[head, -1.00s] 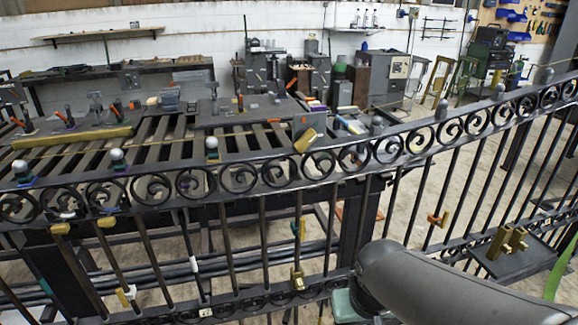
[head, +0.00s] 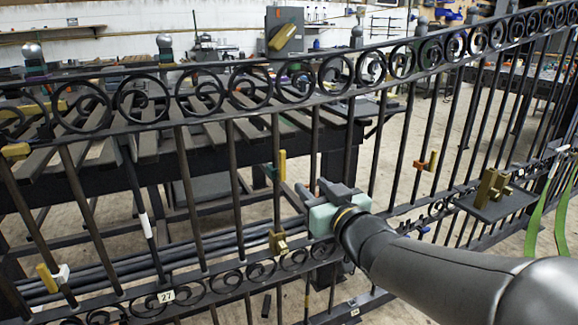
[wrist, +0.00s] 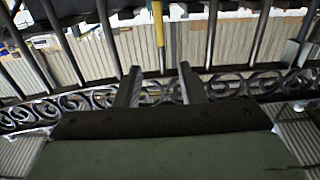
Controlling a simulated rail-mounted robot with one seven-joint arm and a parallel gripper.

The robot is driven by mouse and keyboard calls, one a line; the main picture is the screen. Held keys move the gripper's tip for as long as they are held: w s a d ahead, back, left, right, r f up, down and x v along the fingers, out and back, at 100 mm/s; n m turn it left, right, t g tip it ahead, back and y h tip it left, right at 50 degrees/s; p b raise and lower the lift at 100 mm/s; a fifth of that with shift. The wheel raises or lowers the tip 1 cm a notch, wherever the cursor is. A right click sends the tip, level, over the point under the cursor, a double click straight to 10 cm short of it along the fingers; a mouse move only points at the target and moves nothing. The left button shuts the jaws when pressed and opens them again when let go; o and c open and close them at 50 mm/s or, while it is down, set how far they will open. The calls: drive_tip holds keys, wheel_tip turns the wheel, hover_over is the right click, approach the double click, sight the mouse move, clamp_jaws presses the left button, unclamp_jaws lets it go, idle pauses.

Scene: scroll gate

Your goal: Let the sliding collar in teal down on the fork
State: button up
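The teal collar (head: 269,172) sits on an upright gate bar in the head view, with a yellow handle (head: 282,165) at its right side. A brass fork (head: 278,242) is on the same bar, lower down, just above the bottom scrolls. The collar is well above the fork, apart from it. My gripper (head: 312,192) is to the right of that bar, between collar and fork in height. In the wrist view my gripper (wrist: 159,72) has two fingers spread with nothing between them. A yellow upright piece (wrist: 158,24) shows beyond the fingertips, probably the handle.
The gate's bars and scrollwork cross the whole view. An orange-and-brass piece (head: 427,161) is on a bar to the right. A dark shelf (head: 495,207) with brass blocks juts out at right. A grey box (head: 285,30) stands above the top rail. A slatted bench is behind.

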sight(284, 160)
drive_tip(key=b+x, duration=0.3)
drive_tip(key=x, duration=1.3)
drive_tip(key=shift+a, duration=0.1)
clamp_jaws()
